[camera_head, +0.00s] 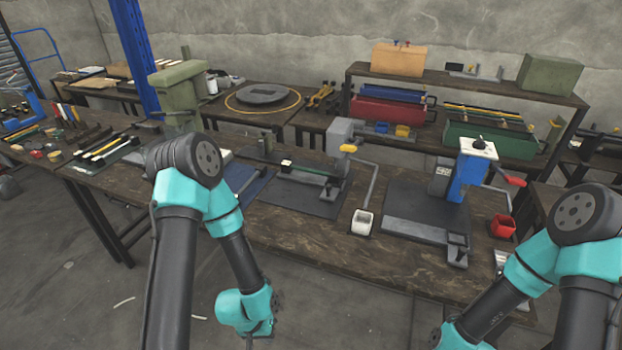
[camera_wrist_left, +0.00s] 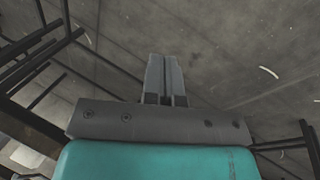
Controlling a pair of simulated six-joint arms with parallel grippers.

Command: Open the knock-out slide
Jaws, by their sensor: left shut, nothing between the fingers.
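A blue rivet press (camera_head: 470,174) with a white top and a red-tipped lever stands on the bench at the right, on a dark base plate. A small grey metal block with a clamp-like part (camera_head: 457,250) sits at the plate's front edge. A grey press (camera_head: 341,148) with a yellow-tipped lever stands left of it. I cannot tell which part is the knock-out slide. My left gripper, seen in the left wrist view (camera_wrist_left: 164,58), is shut and empty, pointing at bare floor. In the head view its wrist hangs low before the bench, away from both presses. My right gripper is out of view.
A green machine (camera_head: 178,92) and hand tools are at the left. A shelf (camera_head: 470,85) with boxes stands behind. The floor before the bench is clear.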

